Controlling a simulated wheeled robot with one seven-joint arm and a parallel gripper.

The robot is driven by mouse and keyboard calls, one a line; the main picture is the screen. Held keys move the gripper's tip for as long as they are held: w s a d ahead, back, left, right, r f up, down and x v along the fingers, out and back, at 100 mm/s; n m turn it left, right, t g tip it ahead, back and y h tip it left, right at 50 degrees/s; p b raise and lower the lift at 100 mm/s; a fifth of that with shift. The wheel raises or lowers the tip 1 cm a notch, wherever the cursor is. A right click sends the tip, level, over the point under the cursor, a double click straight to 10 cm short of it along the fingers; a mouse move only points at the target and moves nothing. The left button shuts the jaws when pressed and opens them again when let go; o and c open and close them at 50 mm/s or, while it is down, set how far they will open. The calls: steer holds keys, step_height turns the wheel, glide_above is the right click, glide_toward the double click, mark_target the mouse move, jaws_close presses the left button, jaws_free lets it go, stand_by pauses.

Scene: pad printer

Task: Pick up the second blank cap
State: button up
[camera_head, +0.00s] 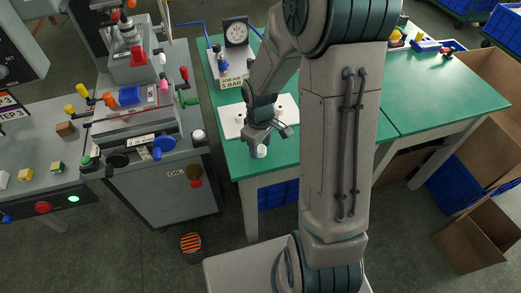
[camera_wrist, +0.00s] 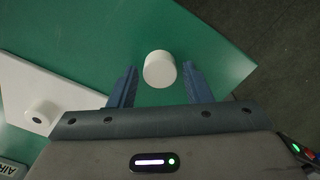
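A plain white cap (camera_wrist: 160,69) stands on the green table near its edge. In the wrist view it lies ahead of and between the fingertips, with a small gap on each side. My gripper (camera_wrist: 160,72) is open with nothing held. In the head view my gripper (camera_head: 261,146) is low over the table's front edge, and the white cap (camera_head: 261,151) shows just below it. Another white cap with a dark dot on top (camera_wrist: 41,114) sits on a white board (camera_wrist: 65,85) at the left. Whether the fingers reach down beside the plain cap is hard to tell.
The green table (camera_head: 282,155) has a pressure gauge (camera_head: 236,33) and air unit behind the white board (camera_head: 284,103). The pad printer (camera_head: 130,125) stands left. A blue bin (camera_head: 278,193) is under the table. Table surface right of my arm is mostly clear.

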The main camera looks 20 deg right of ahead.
steer(key=c, duration=0.6)
steer(key=shift+r, duration=0.1)
